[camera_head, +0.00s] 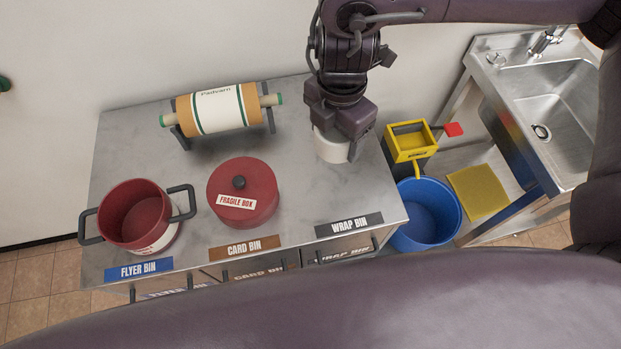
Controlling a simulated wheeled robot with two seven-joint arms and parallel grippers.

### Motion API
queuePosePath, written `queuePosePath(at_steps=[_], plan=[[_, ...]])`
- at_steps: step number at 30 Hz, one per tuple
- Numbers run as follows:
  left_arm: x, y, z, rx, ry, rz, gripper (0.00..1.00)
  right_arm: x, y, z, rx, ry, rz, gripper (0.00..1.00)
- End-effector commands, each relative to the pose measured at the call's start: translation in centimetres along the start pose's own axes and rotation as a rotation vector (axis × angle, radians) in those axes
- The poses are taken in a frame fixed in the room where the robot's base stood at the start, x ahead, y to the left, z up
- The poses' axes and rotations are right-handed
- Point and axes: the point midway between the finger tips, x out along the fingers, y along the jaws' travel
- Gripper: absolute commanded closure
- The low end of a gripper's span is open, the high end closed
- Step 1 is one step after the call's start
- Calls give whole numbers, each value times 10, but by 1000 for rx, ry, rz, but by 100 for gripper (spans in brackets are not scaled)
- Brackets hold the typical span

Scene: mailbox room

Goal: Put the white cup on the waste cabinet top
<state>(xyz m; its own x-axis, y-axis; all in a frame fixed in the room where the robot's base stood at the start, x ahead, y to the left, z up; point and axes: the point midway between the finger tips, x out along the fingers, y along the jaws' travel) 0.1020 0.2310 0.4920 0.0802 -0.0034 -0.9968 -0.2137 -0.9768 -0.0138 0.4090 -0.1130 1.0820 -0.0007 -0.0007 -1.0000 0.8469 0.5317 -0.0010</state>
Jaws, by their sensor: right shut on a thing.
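The white cup (331,149) is at the back right of the waste cabinet top (290,215), a grey surface. My right gripper (340,125) comes down from above and is shut on the cup, hiding its upper part. The cup looks upright. I cannot tell whether its base touches the surface or hangs slightly above it. My left gripper is not in view.
On the cabinet top are a red pot (135,210), a red lidded "FRAGILE BOX" pot (242,190) and a roll on a stand (218,110). Right of it are a yellow device (412,142), a blue bucket (428,212) and a sink (550,120). The front right top is clear.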

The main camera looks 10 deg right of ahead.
Motion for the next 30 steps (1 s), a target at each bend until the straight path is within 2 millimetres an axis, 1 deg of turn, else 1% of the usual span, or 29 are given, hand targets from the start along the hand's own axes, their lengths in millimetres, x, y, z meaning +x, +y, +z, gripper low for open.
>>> queuePosePath(at_steps=[1, 5, 12, 15, 19, 24, 27, 30], plan=[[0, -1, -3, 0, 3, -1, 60, 11, -2, -1, 1, 5, -7, 50], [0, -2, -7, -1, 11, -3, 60, 42, -2, -1, 4, 7, -9, 50], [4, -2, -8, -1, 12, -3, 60, 104, -2, -2, 6, 6, -8, 50], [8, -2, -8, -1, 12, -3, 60, 127, -2, -2, 5, 6, -6, 50], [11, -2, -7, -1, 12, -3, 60, 147, -1, -1, 4, 4, -4, 50], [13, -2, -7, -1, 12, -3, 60, 159, -1, -1, 3, 2, -2, 50], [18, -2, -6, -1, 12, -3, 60, 176, -2, -1, 5, 3, -5, 50], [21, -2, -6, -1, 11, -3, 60, 188, -1, -1, 6, 2, -3, 50]])
